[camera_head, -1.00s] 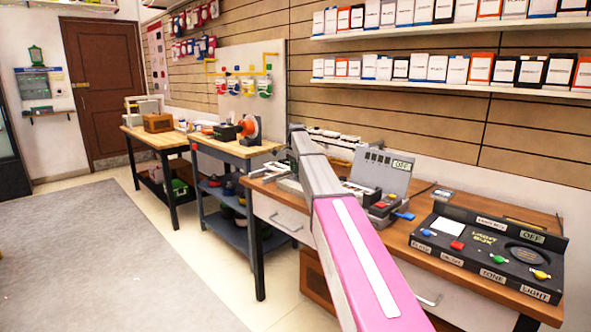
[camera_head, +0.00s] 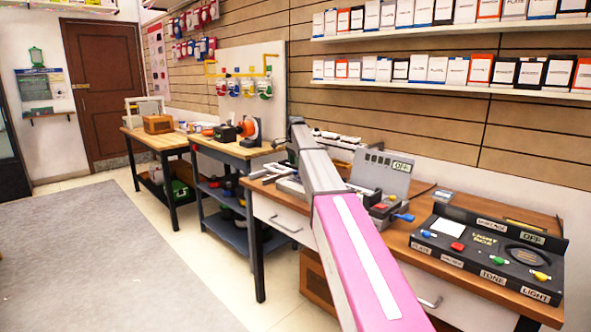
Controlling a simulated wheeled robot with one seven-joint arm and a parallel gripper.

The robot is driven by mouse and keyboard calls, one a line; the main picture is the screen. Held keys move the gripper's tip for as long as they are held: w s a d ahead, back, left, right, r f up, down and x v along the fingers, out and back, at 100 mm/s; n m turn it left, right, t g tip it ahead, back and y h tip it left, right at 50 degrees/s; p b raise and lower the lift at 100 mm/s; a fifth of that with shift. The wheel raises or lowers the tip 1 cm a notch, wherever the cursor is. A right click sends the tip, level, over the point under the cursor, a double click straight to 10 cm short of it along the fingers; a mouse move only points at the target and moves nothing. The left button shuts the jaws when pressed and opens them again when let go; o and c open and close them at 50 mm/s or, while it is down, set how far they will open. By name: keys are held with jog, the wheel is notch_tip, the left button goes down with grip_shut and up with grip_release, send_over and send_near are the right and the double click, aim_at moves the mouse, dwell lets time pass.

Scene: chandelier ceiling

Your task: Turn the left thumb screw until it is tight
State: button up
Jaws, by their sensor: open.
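I cannot make out a left thumb screw; it is hidden or too small to tell. A grey device with an upright panel reading OFF (camera_head: 384,172) stands on the brown desk (camera_head: 418,222), with a red button and a blue lever (camera_head: 403,217) at its front. My pink and grey arm reaches from the bottom of the picture toward the desk's left part and covers part of the bench top. My gripper's fingers do not show; they are out of sight beyond the arm's far end.
A black control box (camera_head: 487,250) with coloured knobs fills the desk's right side. Pale rail-like parts (camera_head: 335,141) lie behind my arm. A wooden-topped bench (camera_head: 240,150) with an orange disc tool (camera_head: 249,129) stands to the left. The carpeted floor (camera_head: 100,260) is clear.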

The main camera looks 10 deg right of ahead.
notch_tip(320, 180, up, 7)
dwell(0.3)
